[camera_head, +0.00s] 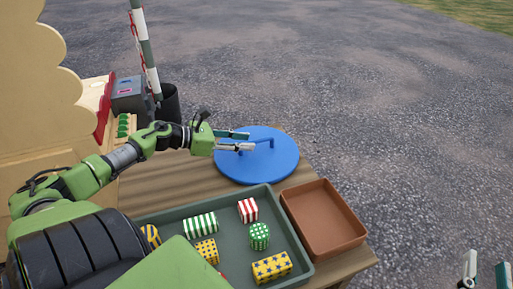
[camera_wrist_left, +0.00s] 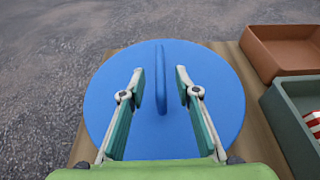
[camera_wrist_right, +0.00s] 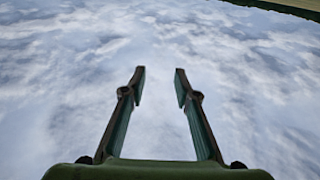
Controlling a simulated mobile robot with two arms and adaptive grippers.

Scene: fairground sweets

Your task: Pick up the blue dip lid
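The blue dip lid (camera_head: 262,170) is a flat round disc lying on the wooden table, with a raised bar handle (camera_head: 258,144) across its middle. It also fills much of the left wrist view (camera_wrist_left: 222,105), where the handle (camera_wrist_left: 161,80) stands between and just beyond my fingertips. My left gripper (camera_head: 248,141) is open over the lid, its fingers on either side of the handle's line. I cannot tell whether a finger touches it. My right gripper (camera_head: 486,268) is open and empty at the lower right of the head view, away from the table; its fingers also show in the right wrist view (camera_wrist_right: 160,72).
A green-grey tray (camera_head: 160,217) with several striped and dotted sweets stands in front of the lid. A brown empty tray (camera_head: 345,243) sits right of it. A striped pole (camera_head: 147,55) and dark bin (camera_head: 170,102) stand behind. Gravel ground lies beyond the table.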

